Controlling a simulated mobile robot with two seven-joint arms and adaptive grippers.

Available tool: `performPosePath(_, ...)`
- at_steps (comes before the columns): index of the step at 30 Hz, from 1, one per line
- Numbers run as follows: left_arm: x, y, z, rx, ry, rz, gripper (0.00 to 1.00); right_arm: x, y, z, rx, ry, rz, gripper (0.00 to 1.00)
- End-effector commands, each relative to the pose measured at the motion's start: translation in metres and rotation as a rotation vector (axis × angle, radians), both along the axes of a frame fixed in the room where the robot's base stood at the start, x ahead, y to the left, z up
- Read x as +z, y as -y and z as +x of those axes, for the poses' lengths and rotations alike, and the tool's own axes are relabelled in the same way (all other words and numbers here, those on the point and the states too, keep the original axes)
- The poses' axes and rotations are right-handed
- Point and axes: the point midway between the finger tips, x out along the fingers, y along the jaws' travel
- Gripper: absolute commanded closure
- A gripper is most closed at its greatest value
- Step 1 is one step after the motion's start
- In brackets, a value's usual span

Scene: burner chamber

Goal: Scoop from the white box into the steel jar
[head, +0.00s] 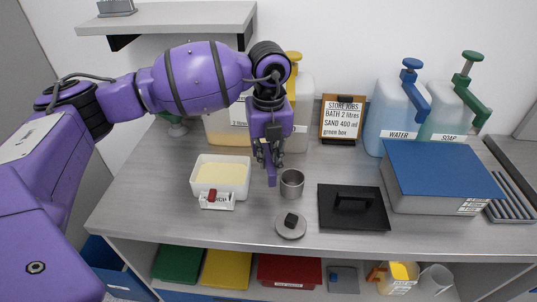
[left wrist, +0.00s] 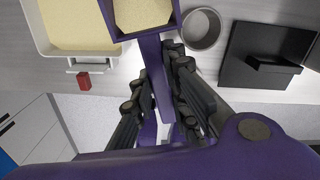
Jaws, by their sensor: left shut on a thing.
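The white box (head: 194,186) holds pale yellow sand and stands left of centre on the bench; part of it shows in the left wrist view (left wrist: 40,45). The steel jar (head: 291,186) stands open to its right, and also shows in the left wrist view (left wrist: 201,30). My left gripper (head: 268,160) is above the bench between them, shut on the handle of a purple scoop (head: 271,177). In the left wrist view the scoop (left wrist: 151,70) has pale sand in its bowl. The bowl is not clear in the head view. My right gripper is out of view.
A round grey lid (head: 290,231) with a dark knob lies in front of the jar. A black plate with a handle (head: 354,219) lies to its right. A sign (head: 342,119), water jug (head: 392,112) and blue-topped box (head: 433,175) stand behind and right. The front left bench is clear.

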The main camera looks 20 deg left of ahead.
Motion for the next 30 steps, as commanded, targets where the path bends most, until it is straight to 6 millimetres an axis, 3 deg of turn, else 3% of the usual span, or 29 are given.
performPosePath(30,-0.004,0.002,-0.055,-2.124,0.000,0.000,1.00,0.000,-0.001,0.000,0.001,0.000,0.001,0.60)
